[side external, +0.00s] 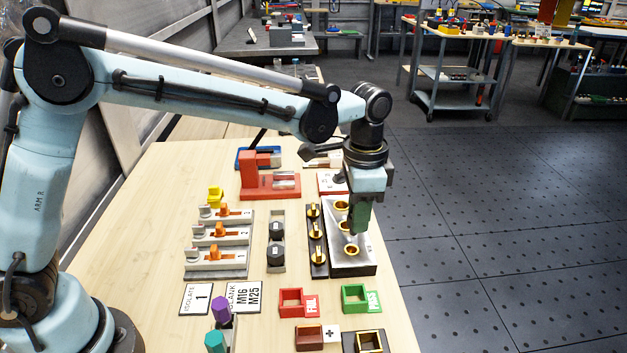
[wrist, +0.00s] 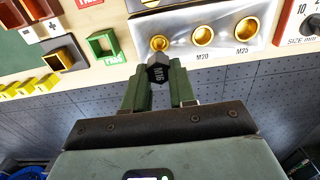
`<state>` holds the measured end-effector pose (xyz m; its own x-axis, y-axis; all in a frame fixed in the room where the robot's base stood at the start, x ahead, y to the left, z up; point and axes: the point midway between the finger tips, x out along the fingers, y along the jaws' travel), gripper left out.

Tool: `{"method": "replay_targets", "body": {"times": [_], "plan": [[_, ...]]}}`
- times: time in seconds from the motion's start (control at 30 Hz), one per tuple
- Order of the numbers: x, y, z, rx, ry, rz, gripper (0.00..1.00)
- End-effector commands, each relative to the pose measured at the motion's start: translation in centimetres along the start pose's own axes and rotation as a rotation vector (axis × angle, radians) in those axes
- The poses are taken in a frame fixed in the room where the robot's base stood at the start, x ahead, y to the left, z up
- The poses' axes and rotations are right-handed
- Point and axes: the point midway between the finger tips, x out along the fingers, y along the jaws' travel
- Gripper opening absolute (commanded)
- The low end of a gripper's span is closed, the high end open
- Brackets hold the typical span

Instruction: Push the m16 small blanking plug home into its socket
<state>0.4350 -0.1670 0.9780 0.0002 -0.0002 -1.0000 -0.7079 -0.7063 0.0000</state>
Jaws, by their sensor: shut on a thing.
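The small black M16 plug (wrist: 158,72) is between the green fingers of my gripper (wrist: 156,84) in the wrist view. My gripper is shut on it. The brass-ringed M16 socket (wrist: 160,43) lies just beyond the plug, whose far end overlaps the ring's near edge in the picture. I cannot tell whether the plug touches or has entered it. In the side view, my gripper (side external: 361,231) points down over the metal-topped socket block (side external: 365,265), just above the nearest socket (side external: 351,250). The plug itself cannot be made out there.
The M20 (wrist: 203,36) and M25 (wrist: 247,28) sockets look empty. A strip with yellow knobs (side external: 316,232) stands close left of the block. Black parts (side external: 276,230) sit in a holder further left. Red (side external: 298,302) and green (side external: 360,298) trays lie in front.

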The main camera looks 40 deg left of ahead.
Motion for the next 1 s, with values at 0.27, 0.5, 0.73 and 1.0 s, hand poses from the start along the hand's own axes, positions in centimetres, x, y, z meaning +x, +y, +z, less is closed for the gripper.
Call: {"method": "replay_targets", "body": {"times": [0.27, 0.5, 0.73, 1.0], "plan": [[2.1, 0.0, 0.0, 0.0, 0.0, 0.0, 0.0], [2.8, 0.0, 0.0, 0.0, 0.0, 0.0, 0.0], [2.8, 0.0, 0.0, 0.0, 0.0, 0.0, 0.0], [2.8, 0.0, 0.0, 0.0, 0.0, 0.0, 0.0]]}}
